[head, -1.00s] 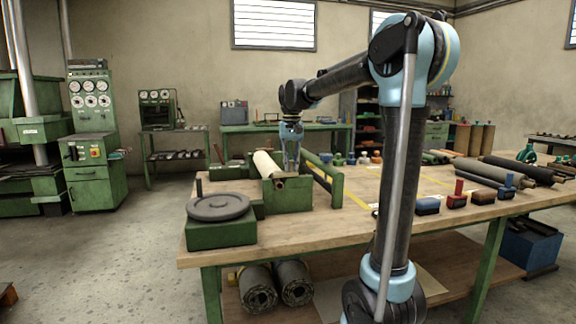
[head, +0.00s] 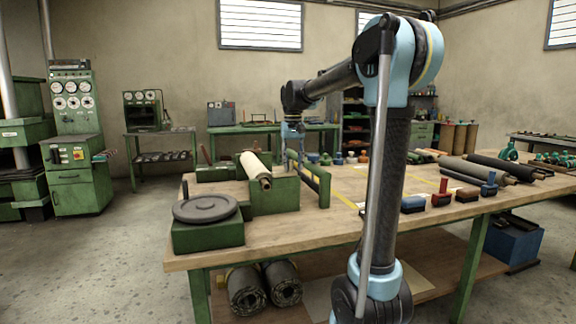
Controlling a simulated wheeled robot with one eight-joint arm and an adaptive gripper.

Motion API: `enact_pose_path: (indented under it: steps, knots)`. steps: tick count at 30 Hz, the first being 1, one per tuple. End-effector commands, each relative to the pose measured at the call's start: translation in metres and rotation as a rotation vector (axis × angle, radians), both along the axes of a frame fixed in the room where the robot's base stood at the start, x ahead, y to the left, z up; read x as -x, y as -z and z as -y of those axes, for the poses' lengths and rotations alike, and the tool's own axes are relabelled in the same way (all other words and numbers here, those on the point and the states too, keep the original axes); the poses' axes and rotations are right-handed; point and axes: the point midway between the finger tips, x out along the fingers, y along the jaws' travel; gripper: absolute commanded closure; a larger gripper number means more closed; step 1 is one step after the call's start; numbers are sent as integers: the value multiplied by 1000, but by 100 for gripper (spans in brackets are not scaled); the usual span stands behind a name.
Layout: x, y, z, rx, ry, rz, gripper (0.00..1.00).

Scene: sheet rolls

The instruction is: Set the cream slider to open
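A cream roll (head: 252,167) lies across a green stand (head: 275,195) on the wooden workbench (head: 290,236), its near end sticking out toward me. I cannot make out a separate cream slider or its setting. My gripper (head: 291,164) hangs from the light blue wrist, pointing down at the right side of the stand, just right of the roll. It is small in the head view, and its fingertips are hard to make out against the stand. I cannot tell whether it is open or shut, or whether it touches anything.
A green rail frame (head: 318,181) stands right of the stand. A grey round plate on a green base (head: 206,222) is at the near left. Red and blue tools (head: 440,198) and dark rolls (head: 488,167) lie on the right. Bare wood runs along the front edge.

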Motion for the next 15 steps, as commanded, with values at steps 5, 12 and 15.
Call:
enact_pose_path:
  steps: [5, 12, 15]
  knots:
    - [-2, 0, -2, -3, -2, 4, 62]
    - [-1, -11, -3, -4, -2, 3, 62]
    - [-1, -25, -3, -4, -2, 3, 62]
